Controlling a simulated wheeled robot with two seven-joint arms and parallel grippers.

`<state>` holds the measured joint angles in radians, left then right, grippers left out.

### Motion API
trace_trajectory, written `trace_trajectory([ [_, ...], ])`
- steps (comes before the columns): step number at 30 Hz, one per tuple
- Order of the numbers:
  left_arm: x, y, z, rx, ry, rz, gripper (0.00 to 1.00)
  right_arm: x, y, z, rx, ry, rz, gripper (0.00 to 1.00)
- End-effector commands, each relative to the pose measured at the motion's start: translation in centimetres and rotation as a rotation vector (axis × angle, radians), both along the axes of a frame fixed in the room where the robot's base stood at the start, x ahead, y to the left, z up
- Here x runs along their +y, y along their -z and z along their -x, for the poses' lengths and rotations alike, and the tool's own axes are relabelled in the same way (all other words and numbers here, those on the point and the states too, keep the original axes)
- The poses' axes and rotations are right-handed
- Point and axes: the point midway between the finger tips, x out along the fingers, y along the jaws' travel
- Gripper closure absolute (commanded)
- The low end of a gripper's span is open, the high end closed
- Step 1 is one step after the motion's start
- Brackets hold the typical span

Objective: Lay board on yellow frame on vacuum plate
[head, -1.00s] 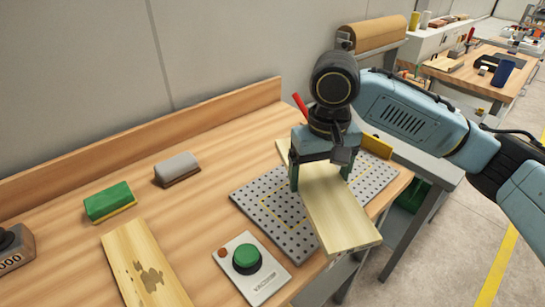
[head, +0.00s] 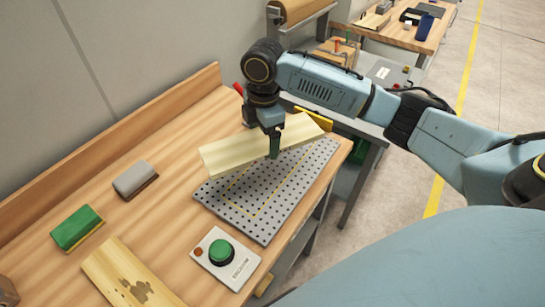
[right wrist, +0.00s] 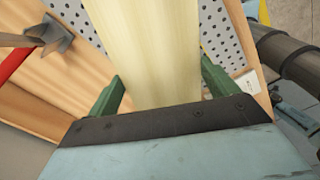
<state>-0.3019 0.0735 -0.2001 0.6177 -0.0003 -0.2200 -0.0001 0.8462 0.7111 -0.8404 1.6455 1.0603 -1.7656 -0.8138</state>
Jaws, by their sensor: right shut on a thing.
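The pale wooden board (head: 235,148) is held by my right gripper (head: 274,146), which is shut on it. It hangs above the far part of the grey perforated vacuum plate (head: 265,228), lying crosswise to the plate's length. In the right wrist view the board (right wrist: 155,45) runs away between the green fingers of the gripper (right wrist: 160,92), with plate holes on both sides. The yellow frame (head: 253,216) is a thin outline on the plate. Its near corner and parts of its sides show; the board hides its far part. My left gripper is out of view.
A control box with a green button (head: 221,251) sits just in front of the plate. A stained board (head: 128,280), a green block (head: 76,228) and a grey block (head: 134,178) lie to the left. A yellow bar (head: 314,118) stands at the plate's far end.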

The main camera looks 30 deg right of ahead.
Motion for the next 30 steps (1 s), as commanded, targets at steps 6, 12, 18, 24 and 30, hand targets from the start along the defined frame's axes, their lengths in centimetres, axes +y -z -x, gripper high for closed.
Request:
trace_trajectory([
  [6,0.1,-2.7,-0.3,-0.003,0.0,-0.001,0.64,-1.9,0.0,-0.2,0.002,-0.313,0.016,0.47],
  [12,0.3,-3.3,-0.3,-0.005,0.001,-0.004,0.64,-2.7,0.5,-0.3,0.003,-0.453,0.023,0.47],
  [18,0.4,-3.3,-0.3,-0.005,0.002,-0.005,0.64,-2.8,4.0,-0.2,0.007,-0.473,0.025,0.47],
  [24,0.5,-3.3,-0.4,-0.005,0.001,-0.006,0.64,-2.8,6.6,-0.3,0.003,-0.471,0.025,0.47],
  [30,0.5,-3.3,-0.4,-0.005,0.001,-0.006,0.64,-2.8,8.5,-0.2,0.007,-0.472,0.025,0.47],
])
